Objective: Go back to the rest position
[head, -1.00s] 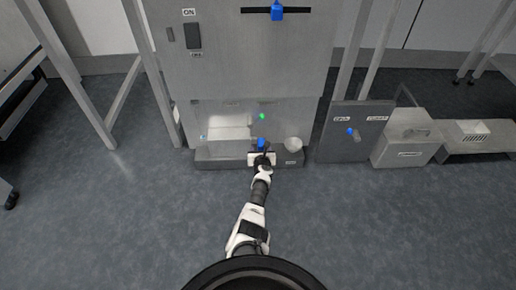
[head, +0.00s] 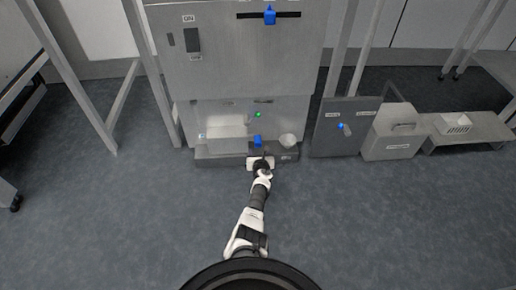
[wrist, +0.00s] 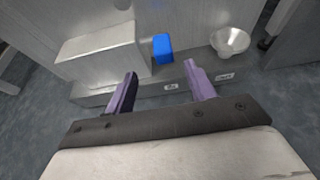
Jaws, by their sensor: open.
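My gripper (wrist: 160,80) is open and empty, with its two purple fingers apart in the wrist view. In the head view my gripper (head: 260,160) is low in front of the grey metal machine (head: 235,75), close to its base ledge. A blue block-shaped part (wrist: 162,47) shows beyond and between the fingertips, with a visible gap to them. The same blue part (head: 257,141) shows just above my gripper in the head view. A metal bowl (wrist: 230,41) stands on the ledge to the right of the fingers.
A blue slider knob (head: 270,15) sits in a slot high on the machine. To the right are a grey panel with a blue-tipped handle (head: 341,126), a metal box (head: 392,145) and a low bench with a white basket (head: 457,123). The floor (head: 120,220) around my arm is clear.

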